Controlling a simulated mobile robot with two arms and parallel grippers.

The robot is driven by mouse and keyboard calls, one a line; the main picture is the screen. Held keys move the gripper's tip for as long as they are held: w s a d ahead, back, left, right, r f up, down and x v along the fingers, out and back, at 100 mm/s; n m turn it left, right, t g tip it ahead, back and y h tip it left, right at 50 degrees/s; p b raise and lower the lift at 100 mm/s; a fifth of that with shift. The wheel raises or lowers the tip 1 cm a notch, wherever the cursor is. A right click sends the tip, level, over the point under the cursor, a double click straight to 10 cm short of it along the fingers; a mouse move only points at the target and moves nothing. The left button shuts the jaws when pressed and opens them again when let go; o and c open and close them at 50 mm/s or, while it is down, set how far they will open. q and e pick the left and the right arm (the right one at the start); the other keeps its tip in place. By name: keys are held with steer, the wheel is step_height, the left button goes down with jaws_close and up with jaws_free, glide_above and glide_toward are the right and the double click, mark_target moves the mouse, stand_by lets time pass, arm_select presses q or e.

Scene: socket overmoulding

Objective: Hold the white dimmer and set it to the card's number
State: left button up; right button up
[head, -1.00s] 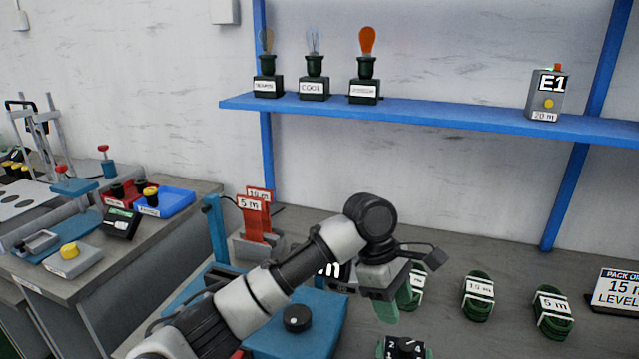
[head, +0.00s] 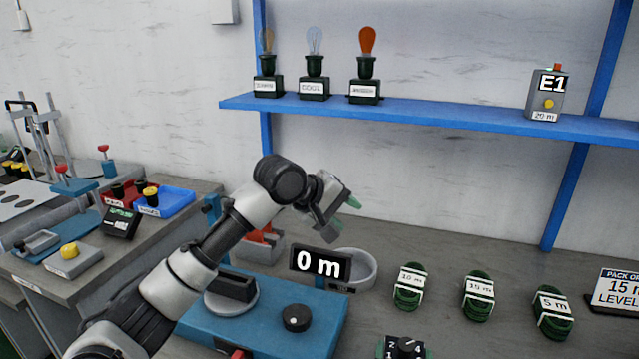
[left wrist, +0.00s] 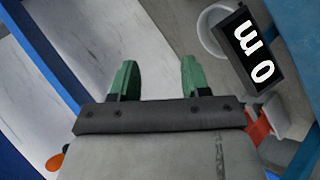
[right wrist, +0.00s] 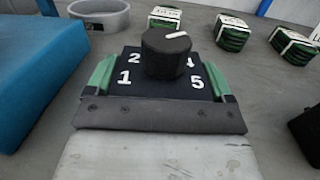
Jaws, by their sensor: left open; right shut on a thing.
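The dimmer (head: 405,347) at the bottom edge of the head view looks dark, not white, with white numbers. In the right wrist view the dimmer (right wrist: 128,89) shows 1, 2, 4 and 5 around a black knob (right wrist: 166,54). The knob's white mark points away and slightly right; any number behind it is hidden. My right gripper (right wrist: 160,85) is shut on the dimmer's sides. My left gripper (head: 340,212) is open and empty, raised above the bench, apart from the dimmer. The card (head: 617,292) at the right edge reads 15 m and LEVEL; its number is cut off.
A blue machine (head: 265,335) with a black knob and a "0 m" display (head: 320,264) stands left of the dimmer. A grey ring-shaped bowl (head: 362,268) is behind the display. Several green cable coils (head: 478,297) lie on the right. A blue shelf (head: 430,115) holds lamps.

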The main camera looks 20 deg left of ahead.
arm_select(q)
steer(key=w+a+r+m+t, duration=0.1)
steer(key=a+r+m+t, duration=0.2)
steer(key=a+r, duration=0.1)
steer(key=shift+w+a+r+t, duration=0.3)
steer(key=shift+a+r, duration=0.05)
steer(key=shift+a, duration=0.3)
